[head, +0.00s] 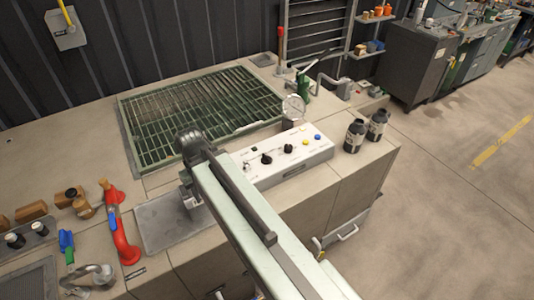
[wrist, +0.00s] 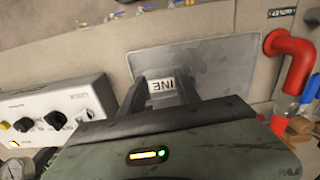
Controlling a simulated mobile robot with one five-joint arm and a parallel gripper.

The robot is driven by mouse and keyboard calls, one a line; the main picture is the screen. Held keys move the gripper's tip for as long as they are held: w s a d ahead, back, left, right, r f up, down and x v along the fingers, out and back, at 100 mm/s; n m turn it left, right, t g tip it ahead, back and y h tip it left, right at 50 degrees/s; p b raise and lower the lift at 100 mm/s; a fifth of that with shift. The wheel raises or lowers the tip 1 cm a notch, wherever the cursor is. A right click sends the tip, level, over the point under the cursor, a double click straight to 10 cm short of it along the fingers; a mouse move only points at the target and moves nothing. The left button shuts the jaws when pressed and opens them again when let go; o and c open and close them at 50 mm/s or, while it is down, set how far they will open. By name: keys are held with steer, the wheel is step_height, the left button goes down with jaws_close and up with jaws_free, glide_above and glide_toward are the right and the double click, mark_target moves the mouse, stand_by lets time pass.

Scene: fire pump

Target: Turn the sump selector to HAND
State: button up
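A white control box (head: 315,157) sits on the bench right of my gripper in the head view. It carries black selector knobs, with a larger black knob (head: 266,158) near its middle. The lettering is too small to read, so I cannot tell which knob is the sump selector. In the wrist view the box (wrist: 62,98) is at the left, with a black knob (wrist: 55,119) facing the camera. My gripper (wrist: 160,84) is open and empty, pointing down above a grey plate (wrist: 215,62); a label shows between its fingers. In the head view my arm partly hides my gripper (head: 193,204).
A green grating (head: 195,115) lies behind the box, with a round gauge (head: 293,106) between them. A red pipe (head: 122,238), a blue-handled valve (head: 67,243) and fittings crowd the left.

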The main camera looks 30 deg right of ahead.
steer(key=w+d+t, duration=0.2)
steer(key=w+d, duration=0.2)
steer(key=d, duration=0.8)
steer(key=t, duration=0.3)
glide_toward(268, 156)
steer(key=f, duration=0.1)
steer(key=shift+m, duration=0.3)
steer(key=b+x, duration=0.7)
steer(key=x, duration=0.1)
steer(key=shift+w+a+f+b, duration=0.2)
steer(key=shift+w+b, duration=0.1)
steer(key=shift+b, duration=0.1)
steer(key=shift+r, duration=0.2)
jaws_close()
steer(key=shift+d, duration=0.1)
